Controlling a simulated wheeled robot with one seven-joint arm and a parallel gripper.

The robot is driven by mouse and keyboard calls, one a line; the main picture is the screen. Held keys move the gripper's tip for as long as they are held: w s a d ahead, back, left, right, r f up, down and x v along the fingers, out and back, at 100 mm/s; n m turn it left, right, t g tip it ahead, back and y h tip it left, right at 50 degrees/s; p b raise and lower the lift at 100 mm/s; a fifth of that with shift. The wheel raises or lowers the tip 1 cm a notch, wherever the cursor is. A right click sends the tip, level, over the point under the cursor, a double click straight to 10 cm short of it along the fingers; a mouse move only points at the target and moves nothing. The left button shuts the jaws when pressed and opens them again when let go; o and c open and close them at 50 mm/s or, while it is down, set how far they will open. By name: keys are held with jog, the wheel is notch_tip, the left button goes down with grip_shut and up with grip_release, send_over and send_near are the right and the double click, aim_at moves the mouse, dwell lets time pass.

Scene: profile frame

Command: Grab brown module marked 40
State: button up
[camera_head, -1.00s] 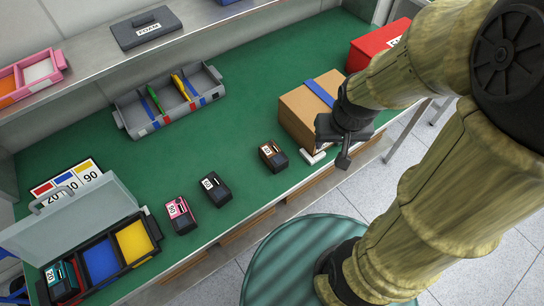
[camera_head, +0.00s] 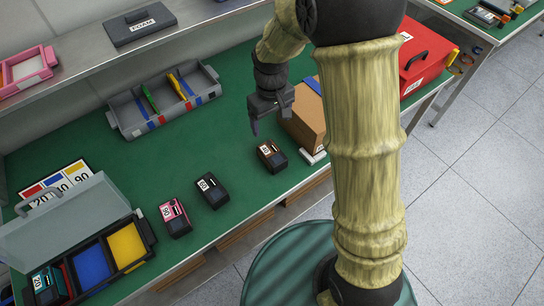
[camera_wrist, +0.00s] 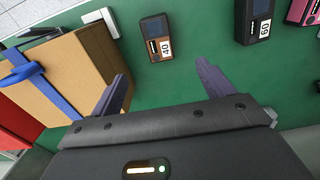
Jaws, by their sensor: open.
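The brown module marked 40 (camera_wrist: 157,38) lies on the green bench top, ahead of and between my fingers in the wrist view; its label reads 40. In the head view the brown module (camera_head: 271,157) is near the bench's front edge, left of the cardboard box. My gripper (camera_head: 272,125) hangs above the bench just behind the module, apart from it. In the wrist view my gripper (camera_wrist: 162,88) has its two fingers spread with nothing between them.
A cardboard box with blue tape (camera_head: 304,118) stands close right of the module. A black module marked 60 (camera_wrist: 258,22) and a pink module (camera_head: 175,217) lie to its left in the head view. A lidded sorting tray (camera_head: 148,238) and a grey bin (camera_head: 128,130) are farther left.

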jog(key=p, duration=0.1)
send_near(272, 152)
jog(key=f, duration=0.5)
jog(key=shift+s+f, duration=0.25)
jog(key=shift+s, duration=0.1)
jog(key=shift+f, duration=0.1)
jog(key=shift+w+f+p, duration=0.15)
jog(key=shift+f+p, duration=0.3)
jog(key=shift+f, duration=0.8)
jog(key=shift+w+f+p, duration=0.1)
jog(key=shift+f+p, duration=0.35)
jog(key=shift+f, duration=0.8)
jog(key=c, duration=1.2)
jog(key=shift+r, duration=0.1)
